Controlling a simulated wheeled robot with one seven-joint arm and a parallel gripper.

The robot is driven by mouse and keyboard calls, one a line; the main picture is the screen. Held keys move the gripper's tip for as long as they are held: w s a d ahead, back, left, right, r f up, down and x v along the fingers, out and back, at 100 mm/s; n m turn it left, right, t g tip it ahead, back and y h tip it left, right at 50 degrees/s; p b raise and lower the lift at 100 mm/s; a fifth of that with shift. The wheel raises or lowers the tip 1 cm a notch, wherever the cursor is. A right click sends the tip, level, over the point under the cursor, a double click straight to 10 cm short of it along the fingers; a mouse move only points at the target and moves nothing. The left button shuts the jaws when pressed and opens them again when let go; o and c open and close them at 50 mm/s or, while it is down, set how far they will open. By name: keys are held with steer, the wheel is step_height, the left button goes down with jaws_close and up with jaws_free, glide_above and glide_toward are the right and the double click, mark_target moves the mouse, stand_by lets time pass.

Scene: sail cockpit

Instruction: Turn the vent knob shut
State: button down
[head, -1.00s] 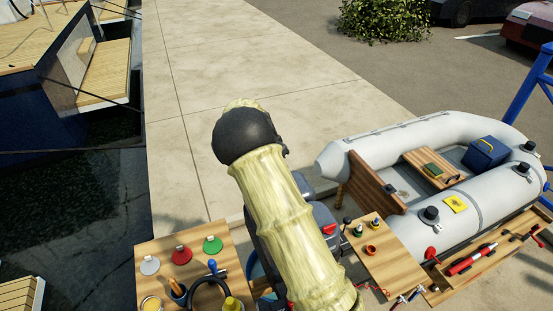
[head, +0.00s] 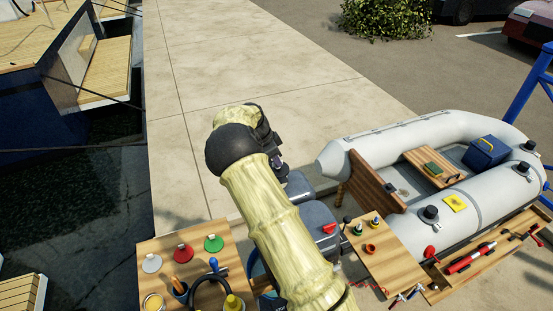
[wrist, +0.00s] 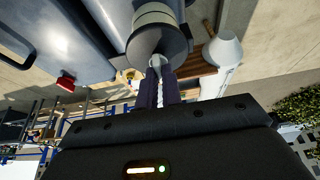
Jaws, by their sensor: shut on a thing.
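In the wrist view a round dark grey knob (wrist: 158,42) with a pale ring stands out from a grey casing. My gripper (wrist: 160,76) is shut on a small pale tab at the middle of the knob's face. Part of the tab is hidden between the fingers. In the head view my gripper (head: 279,164) shows only partly beyond my arm, just above the grey casing (head: 318,222). The knob itself cannot be made out there.
The casing carries a red part (head: 329,229). A wooden board (head: 388,262) with small pots stands to the right, before the grey inflatable boat (head: 440,140). Another wooden board (head: 222,270) with coloured discs is at the left. The pavement behind is clear.

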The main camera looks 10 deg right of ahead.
steer(key=shift+a, duration=0.1)
steer(key=c, duration=1.6)
jaws_free()
steer(key=shift+o, duration=0.2)
steer(key=b+v, duration=0.3)
steer(key=v, duration=1.4)
steer(key=shift+r, duration=0.15)
steer(key=s+d+f+n+y, duration=0.25)
steer(key=s+d+n, duration=0.2)
steer(key=s, duration=0.25)
steer(key=s+d+f+n+y, duration=0.1)
steer(key=s+d+f+n, duration=0.35)
steer(key=s, duration=0.35)
steer(key=s+f+n+t, duration=0.1)
steer(key=s+f+n, duration=0.1)
steer(key=s, duration=0.6)
steer(key=s+a+f+n, duration=0.1)
steer(key=s+f+n, duration=0.1)
steer(key=s+n, duration=0.3)
steer(key=s+y, duration=0.1)
steer(key=s, duration=0.3)
steer(key=shift+a+t, duration=0.15)
steer(key=shift+t, duration=0.25)
